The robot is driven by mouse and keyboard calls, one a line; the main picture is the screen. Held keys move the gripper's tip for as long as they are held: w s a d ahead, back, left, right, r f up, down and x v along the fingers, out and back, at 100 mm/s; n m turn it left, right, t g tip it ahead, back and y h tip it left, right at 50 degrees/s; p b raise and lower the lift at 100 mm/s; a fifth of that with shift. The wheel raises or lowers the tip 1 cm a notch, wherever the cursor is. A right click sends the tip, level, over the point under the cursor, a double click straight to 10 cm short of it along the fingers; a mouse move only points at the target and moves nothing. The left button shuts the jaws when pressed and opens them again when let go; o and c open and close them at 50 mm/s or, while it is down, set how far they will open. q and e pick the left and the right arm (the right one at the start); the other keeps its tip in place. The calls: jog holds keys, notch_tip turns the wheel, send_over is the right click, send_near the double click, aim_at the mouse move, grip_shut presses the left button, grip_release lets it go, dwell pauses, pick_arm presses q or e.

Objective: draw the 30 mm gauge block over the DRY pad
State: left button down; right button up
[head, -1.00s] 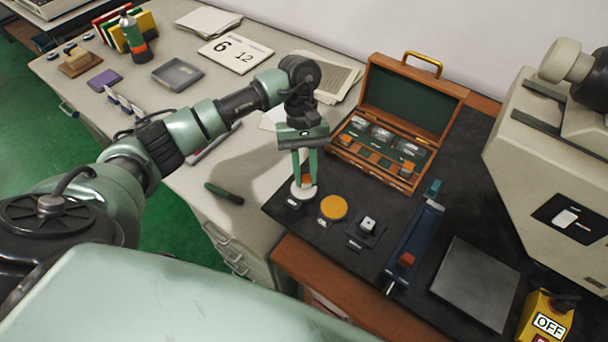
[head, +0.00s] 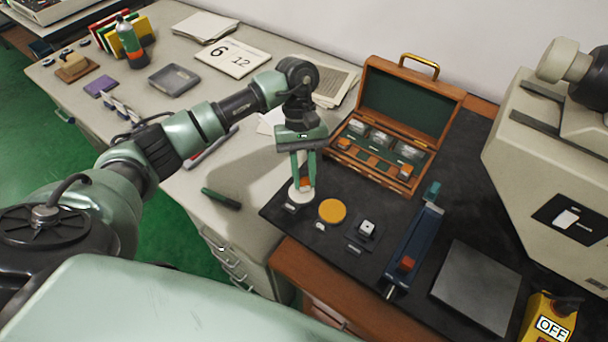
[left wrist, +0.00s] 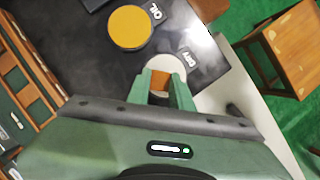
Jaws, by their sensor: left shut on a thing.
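My left gripper (head: 302,184) is low over the white round DRY pad (head: 297,197). Its fingers are shut on an orange-faced block (left wrist: 160,82), which I take to be the 30 mm gauge block; no size mark is readable. In the left wrist view the DRY pad (left wrist: 166,65) shows just beyond the fingertips, beside its DRY label (left wrist: 190,60). The block is at or just above the pad; the fingers hide whether they touch. The yellow OIL pad (head: 332,210) lies to the right. My right gripper is not in view.
An open wooden case (head: 385,130) with gauge blocks stands behind the pads. A green marker (head: 221,198) lies on the desk to the left.

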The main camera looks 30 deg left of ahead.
pick_arm(q)
jog(key=shift+b, duration=0.75)
dwell(2.2)
jog(key=shift+s, duration=0.25)
jog(key=shift+s+a, duration=0.2)
jog(key=shift+s, duration=0.65)
jog(key=shift+w+f, duration=0.1)
jog(key=shift+w, duration=0.05)
jog(key=shift+w+d+b, duration=0.15)
jog(key=shift+w+b, duration=0.45)
jog(key=shift+b, duration=0.1)
jog(key=shift+w+b, duration=0.3)
jog(key=shift+w, duration=0.05)
jog(key=shift+s, duration=0.25)
